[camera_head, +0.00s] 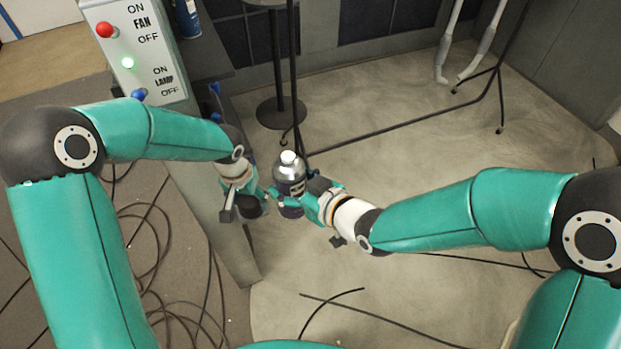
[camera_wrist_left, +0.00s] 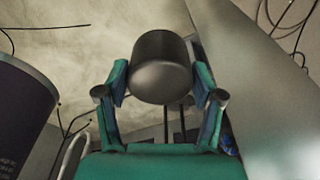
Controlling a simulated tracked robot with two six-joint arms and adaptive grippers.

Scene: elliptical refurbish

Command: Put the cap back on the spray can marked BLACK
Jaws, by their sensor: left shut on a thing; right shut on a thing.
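The spray can (camera_head: 289,172) stands upright in the head view, dark with a pale top and white nozzle, no cap on it. Its label is too small to read. My right gripper (camera_head: 297,194) is shut around the can's body from the right. My left gripper (camera_head: 252,200) is shut on a dark cap (camera_wrist_left: 161,68), just left of the can and lower in the head view. In the left wrist view the cap sits between both fingertips. The can's dark side (camera_wrist_left: 22,115) shows at the left edge there, apart from the cap.
A control box (camera_head: 135,50) with FAN and LAMP switches stands at upper left. Another blue can (camera_head: 188,18) is behind it. A black stand base (camera_head: 281,112) is beyond the held can. Loose cables (camera_head: 150,245) lie on the floor at left. The floor at right is mostly clear.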

